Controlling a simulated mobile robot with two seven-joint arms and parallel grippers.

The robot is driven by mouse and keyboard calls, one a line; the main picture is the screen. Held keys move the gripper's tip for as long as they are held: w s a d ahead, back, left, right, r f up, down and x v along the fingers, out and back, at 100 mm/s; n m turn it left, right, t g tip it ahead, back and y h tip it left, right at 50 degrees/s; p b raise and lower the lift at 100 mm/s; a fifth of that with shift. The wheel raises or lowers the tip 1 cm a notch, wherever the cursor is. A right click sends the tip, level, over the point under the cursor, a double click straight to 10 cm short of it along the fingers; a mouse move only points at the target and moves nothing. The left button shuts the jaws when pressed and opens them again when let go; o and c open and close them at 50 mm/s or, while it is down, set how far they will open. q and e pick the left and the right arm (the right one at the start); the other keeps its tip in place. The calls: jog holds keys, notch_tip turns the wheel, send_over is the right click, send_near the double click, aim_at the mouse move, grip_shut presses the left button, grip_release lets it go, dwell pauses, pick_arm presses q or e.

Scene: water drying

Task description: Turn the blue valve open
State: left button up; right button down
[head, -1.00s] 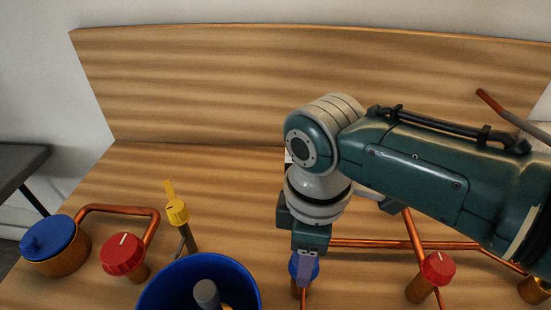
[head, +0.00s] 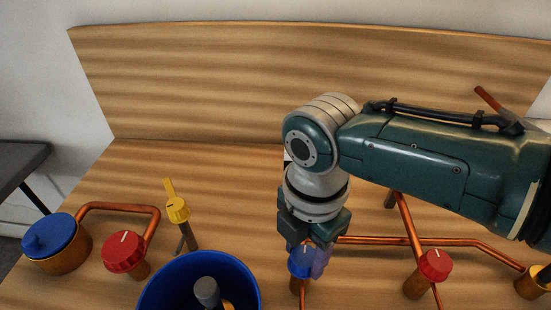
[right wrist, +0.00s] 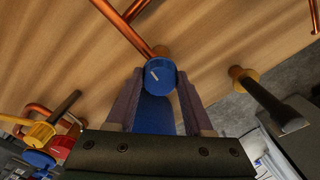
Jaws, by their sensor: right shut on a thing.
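The blue valve (head: 296,268) is a round blue knob on a copper pipe, at the lower middle of the head view. In the right wrist view the knob (right wrist: 159,76) shows a white line mark on its face, pointing up and to the left. My right gripper (head: 308,262) reaches down from above with its fingers around the blue knob. In the right wrist view the gripper (right wrist: 160,92) has one finger on each side of it. The gripper is shut on the knob. My left gripper is out of view.
A blue bucket-like container (head: 160,288) stands left of the blue valve. Further left are a yellow valve (head: 177,210), a red valve (head: 124,252) and a blue-topped copper piece (head: 48,238). Another red valve (head: 435,264) stands right. Copper pipes (head: 370,240) run along the wooden board.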

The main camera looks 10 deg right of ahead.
aim_at(304, 256)
jog(key=shift+n, duration=0.7)
jog(key=shift+c, duration=1.5)
grip_release()
jog(key=shift+r, duration=0.1)
notch_tip(304, 256, up, 10)
jog(key=p, duration=0.2)
jog(key=shift+p, duration=0.3)
